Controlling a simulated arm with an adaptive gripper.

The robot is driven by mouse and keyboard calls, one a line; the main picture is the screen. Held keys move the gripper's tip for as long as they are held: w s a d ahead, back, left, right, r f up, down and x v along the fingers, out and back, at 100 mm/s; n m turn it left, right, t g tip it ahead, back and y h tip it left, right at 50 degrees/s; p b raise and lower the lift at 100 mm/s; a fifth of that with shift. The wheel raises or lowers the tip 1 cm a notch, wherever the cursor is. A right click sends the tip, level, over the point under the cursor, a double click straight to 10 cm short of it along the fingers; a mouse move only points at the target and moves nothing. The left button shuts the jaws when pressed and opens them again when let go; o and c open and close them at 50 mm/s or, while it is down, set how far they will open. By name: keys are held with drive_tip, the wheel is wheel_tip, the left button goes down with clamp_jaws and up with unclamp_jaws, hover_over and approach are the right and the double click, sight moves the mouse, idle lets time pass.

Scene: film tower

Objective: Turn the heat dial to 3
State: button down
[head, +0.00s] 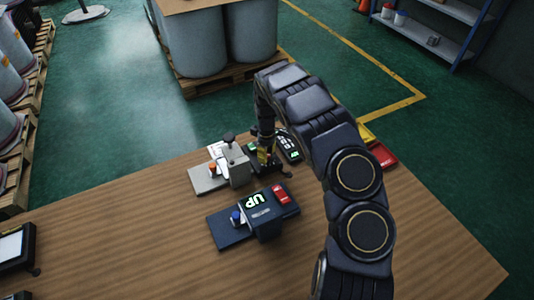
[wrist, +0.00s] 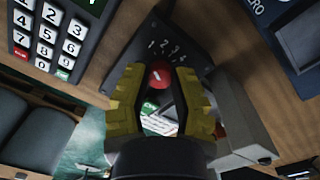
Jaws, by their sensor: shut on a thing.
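The heat dial (wrist: 160,74) is a red round knob with a short white mark, on a dark panel (wrist: 195,62) printed 1, 2, 3, 4 in an arc above it. My gripper (wrist: 161,80) has its yellow fingers closed on either side of the dial in the wrist view. Which number the mark points to I cannot tell. In the head view my gripper (head: 265,158) is low beside the grey machine (head: 238,168) with a black knob on top; the dial is hidden there.
A dark blue device (head: 262,228) with a green "UP" display stands in front. A black keypad device (head: 288,146) is close behind my gripper and shows in the wrist view (wrist: 50,35). Red (head: 383,155) and yellow trays lie behind my arm.

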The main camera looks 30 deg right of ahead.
drive_tip(key=shift+f+m, duration=0.1)
drive_tip(key=shift+m, duration=0.3)
drive_tip(key=m, duration=0.5)
drive_tip(key=shift+s+a+m, duration=0.1)
drive_tip(key=shift+s+m, duration=0.05)
drive_tip(key=shift+m, duration=0.15)
drive_tip(key=m, duration=0.5)
drive_tip(key=shift+g, duration=0.3)
drive_tip(key=shift+m, duration=0.3)
drive_tip(key=c, duration=0.8)
unclamp_jaws()
